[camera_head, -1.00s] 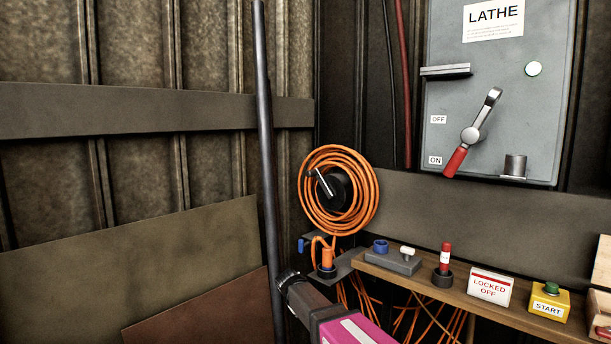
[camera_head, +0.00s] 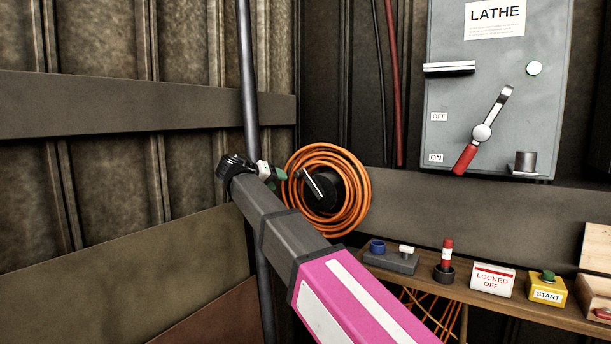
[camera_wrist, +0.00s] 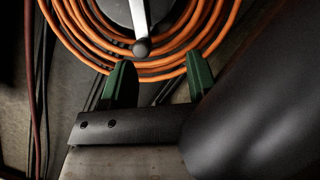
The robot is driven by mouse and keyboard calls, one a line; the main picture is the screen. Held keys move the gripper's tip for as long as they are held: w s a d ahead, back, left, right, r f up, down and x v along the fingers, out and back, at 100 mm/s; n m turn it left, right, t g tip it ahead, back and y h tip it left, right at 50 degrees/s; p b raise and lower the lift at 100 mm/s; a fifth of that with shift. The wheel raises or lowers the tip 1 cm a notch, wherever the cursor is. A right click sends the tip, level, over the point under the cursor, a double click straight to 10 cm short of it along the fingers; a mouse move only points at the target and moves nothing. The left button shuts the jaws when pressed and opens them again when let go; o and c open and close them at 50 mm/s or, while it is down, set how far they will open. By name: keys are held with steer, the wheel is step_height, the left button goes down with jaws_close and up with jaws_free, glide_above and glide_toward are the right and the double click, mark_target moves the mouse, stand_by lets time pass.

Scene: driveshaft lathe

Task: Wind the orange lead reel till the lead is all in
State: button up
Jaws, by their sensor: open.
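The orange lead reel (camera_head: 355,205) hangs on the wall with several coils of orange lead around a black hub (camera_head: 328,188). A silver crank (camera_head: 313,184) with a dark knob sits on the hub. In the wrist view, the crank (camera_wrist: 138,20) points toward my gripper, and its round knob (camera_wrist: 142,47) lies just beyond the fingertips, between their lines. My gripper (camera_wrist: 158,65) is open and empty, its green fingers overlapping the lower coils in the picture. In the head view, my gripper (camera_head: 280,174) is at the reel's left side. My arm hides the lead's lower run and plug.
A grey LATHE panel (camera_head: 545,110) with a red-handled lever (camera_head: 481,132) is at the right. A wooden shelf (camera_head: 430,278) below holds a grey block (camera_head: 391,262), a red-topped piece (camera_head: 446,258), a LOCKED OFF sign (camera_head: 492,281) and a yellow START box (camera_head: 546,291). A dark upright pole (camera_head: 247,90) stands left of the reel.

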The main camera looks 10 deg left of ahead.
mark_target(295, 173)
steer(key=shift+m+h, duration=0.3)
steer(key=shift+m, duration=0.1)
steer(key=w+d, duration=0.4)
steer(key=w, duration=0.1)
steer(key=w+d, duration=0.2)
steer(key=shift+w+d+r, duration=0.25)
steer(key=shift+w+r, duration=0.1)
steer(key=shift+w, duration=0.05)
jaws_close()
